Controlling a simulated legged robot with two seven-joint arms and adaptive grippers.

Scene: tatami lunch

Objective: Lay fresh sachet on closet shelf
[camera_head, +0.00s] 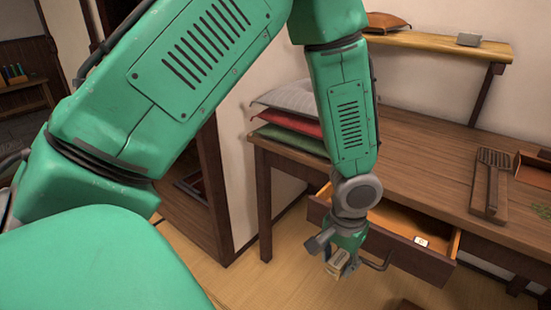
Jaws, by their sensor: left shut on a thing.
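My left gripper (340,268) hangs in front of the open desk drawer (432,262), low and near the middle of the view. It is shut on a small tan thing (335,262), partly hidden by the fingers; I cannot tell for certain that it is the sachet. A wall shelf (430,42) of light wood is at the upper right, well above and behind the gripper. A brown-orange cushion-like pouch (388,21) and a small grey block (468,39) lie on it. My right gripper is out of view.
The wooden desk (420,150) carries stacked grey, red and green cushions (290,118) at its left end and a slotted tool (490,180) at right. A small white item (421,241) lies in the drawer. The shelf's middle is bare.

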